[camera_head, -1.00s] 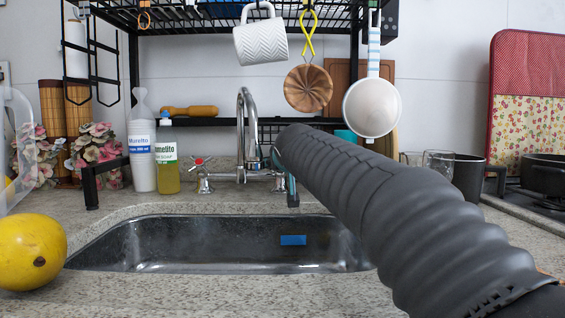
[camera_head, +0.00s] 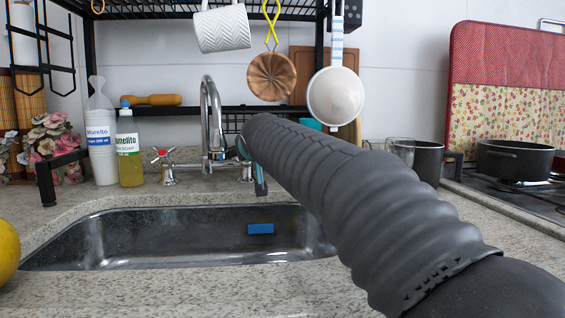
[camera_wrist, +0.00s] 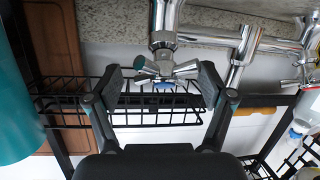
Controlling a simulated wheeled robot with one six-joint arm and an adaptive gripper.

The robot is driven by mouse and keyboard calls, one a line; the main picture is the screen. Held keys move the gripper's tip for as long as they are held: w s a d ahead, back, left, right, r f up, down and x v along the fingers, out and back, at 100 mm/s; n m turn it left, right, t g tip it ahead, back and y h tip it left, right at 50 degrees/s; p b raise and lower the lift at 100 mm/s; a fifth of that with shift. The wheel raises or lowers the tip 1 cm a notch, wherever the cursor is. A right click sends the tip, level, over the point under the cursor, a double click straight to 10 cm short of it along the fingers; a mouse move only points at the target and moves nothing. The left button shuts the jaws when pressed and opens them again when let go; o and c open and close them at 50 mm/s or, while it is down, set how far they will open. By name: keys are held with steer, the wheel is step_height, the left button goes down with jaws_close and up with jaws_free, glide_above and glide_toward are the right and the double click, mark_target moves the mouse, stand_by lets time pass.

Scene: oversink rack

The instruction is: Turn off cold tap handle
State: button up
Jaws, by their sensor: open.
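The cold tap handle (camera_wrist: 165,75) is a chrome cross handle with a blue cap, in the middle of the wrist view. My gripper (camera_wrist: 160,84) is open, with one dark finger on each side of the handle. Gaps show between the fingers and the handle, and nothing is held. In the head view my gripper (camera_head: 260,180) is at the right of the tap, mostly hidden behind my arm. The cold side of the tap is largely covered there. The chrome faucet (camera_head: 207,115) stands behind the sink, with the red-marked hot handle (camera_head: 163,155) at its left.
The metal sink (camera_head: 150,238) lies in front, with a blue sponge (camera_head: 261,229) inside. A soap bottle (camera_head: 130,160) and white bottle (camera_head: 101,145) stand left of the tap.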

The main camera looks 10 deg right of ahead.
steer(key=shift+n+y+p, duration=0.5)
steer(key=shift+n+y, duration=0.3)
steer(key=shift+n, duration=0.3)
steer(key=shift+n+g+y+b, duration=0.4)
steer(key=shift+n+b, duration=0.1)
steer(key=shift+n, duration=0.4)
